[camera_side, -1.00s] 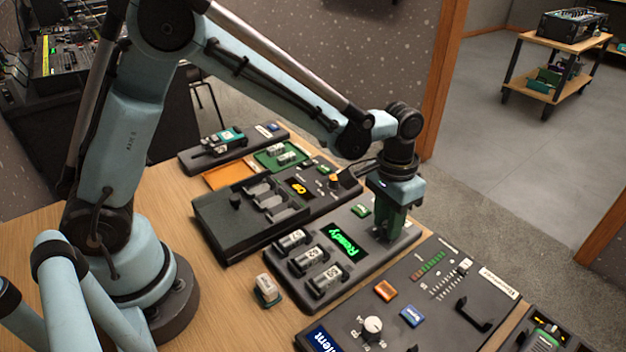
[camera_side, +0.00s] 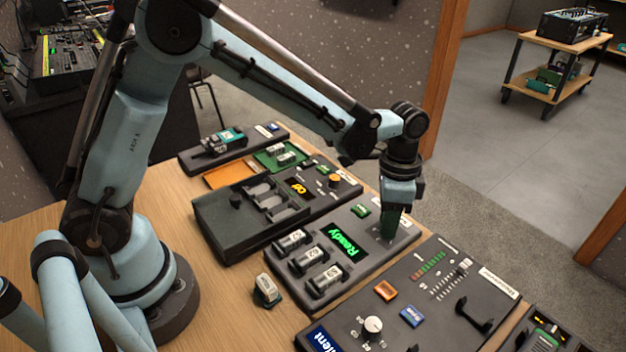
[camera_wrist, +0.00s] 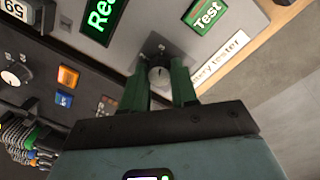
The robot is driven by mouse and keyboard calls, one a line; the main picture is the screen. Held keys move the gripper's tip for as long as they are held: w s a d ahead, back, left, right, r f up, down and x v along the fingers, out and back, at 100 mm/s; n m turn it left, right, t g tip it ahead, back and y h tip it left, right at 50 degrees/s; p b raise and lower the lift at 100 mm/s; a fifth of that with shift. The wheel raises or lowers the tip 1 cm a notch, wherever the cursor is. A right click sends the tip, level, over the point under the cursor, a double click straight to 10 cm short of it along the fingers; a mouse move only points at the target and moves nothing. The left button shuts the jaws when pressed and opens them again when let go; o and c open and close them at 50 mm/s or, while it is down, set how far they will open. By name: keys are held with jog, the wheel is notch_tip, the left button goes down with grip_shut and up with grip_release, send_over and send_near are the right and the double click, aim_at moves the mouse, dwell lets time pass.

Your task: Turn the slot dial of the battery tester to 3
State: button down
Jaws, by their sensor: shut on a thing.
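The battery tester (camera_side: 358,272) is a grey box with a green "Ready" display (camera_side: 345,243) and several white-labelled batteries in slots at its left. Its slot dial (camera_wrist: 159,76) is a small round knob near the "tester" label in the wrist view. My gripper (camera_side: 391,237) is down at the tester's right end, its green fingers shut on the dial, one on each side. The gripper also shows in the wrist view (camera_wrist: 160,84). In the side view the fingers hide the dial. Its number marks are too small to read.
A green Test button (camera_wrist: 207,15) lies close to the dial. A dark panel (camera_side: 440,290) with sliders, a knob and a black handle stands in front. A loose battery (camera_side: 267,290) is on the wooden table. Another dark device (camera_side: 230,222) stands behind the tester.

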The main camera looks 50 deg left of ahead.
dwell(0.4)
jog(key=c, duration=0.9)
grip_release()
jog(key=shift+o, duration=0.2)
notch_tip(320, 180, up, 12)
jog(key=shift+w+a, duration=0.25)
jog(key=shift+w, duration=0.05)
jog(key=shift+r, duration=0.1)
jog(key=s+a+f+n+t, duration=0.1)
jog(key=s+a+n+t, duration=0.6)
jog(key=s+a, duration=0.5)
jog(key=shift+s+a+n+t, duration=0.25)
jog(key=shift+n+t, duration=0.05)
jog(key=shift+n, duration=0.7)
